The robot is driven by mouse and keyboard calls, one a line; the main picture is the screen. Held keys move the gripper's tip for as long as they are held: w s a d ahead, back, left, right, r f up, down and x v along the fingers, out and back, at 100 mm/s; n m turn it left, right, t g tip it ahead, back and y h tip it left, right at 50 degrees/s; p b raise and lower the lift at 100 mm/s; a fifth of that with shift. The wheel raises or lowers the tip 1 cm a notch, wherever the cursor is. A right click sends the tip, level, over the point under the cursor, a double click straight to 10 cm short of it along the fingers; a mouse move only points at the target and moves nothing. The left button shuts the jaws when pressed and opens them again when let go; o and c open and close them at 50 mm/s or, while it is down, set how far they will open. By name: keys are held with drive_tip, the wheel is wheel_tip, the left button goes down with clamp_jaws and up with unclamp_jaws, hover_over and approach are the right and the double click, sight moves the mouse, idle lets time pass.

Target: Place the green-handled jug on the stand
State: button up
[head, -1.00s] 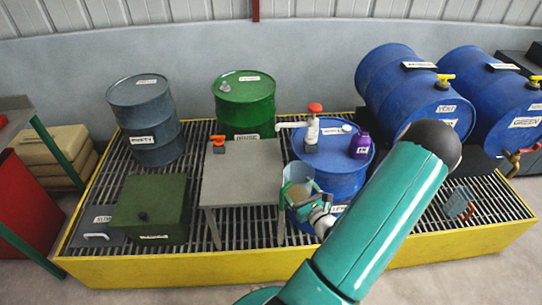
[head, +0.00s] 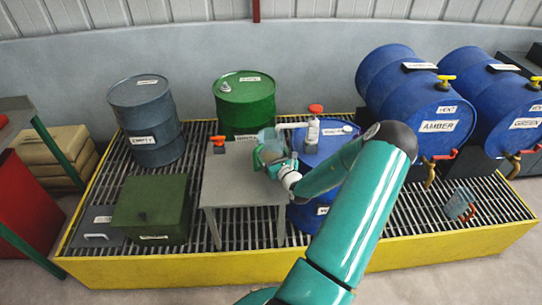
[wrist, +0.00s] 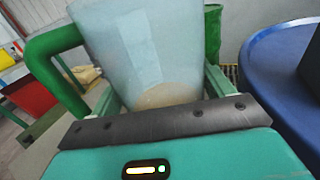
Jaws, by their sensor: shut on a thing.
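The green-handled jug (head: 268,138) is clear, and its green handle also shows at the left of the wrist view (wrist: 42,58). My gripper (head: 275,165) is shut on the jug, with a finger on either side of it in the wrist view (wrist: 162,92). The jug is upright or nearly so, with some pale amber content at its bottom. The stand (head: 232,185) is a small grey table. The jug appears over the stand's back right corner; I cannot tell whether its base touches the top.
A blue drum (head: 312,160) with a pump (head: 313,122) stands close right of the stand. A red-tipped item (head: 218,144) is at the stand's back left. A green drum (head: 245,104) stands behind, a green box (head: 152,208) left. A red-handled jug (head: 460,206) sits on the grating.

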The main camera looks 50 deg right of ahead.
drive_tip(key=shift+w+d+f, duration=0.15)
drive_tip(key=shift+w+f, duration=0.15)
drive_tip(key=shift+f, duration=0.4)
drive_tip(key=shift+f, duration=0.1)
drive_tip(key=o, duration=1.1)
drive_tip(key=shift+f, duration=0.1)
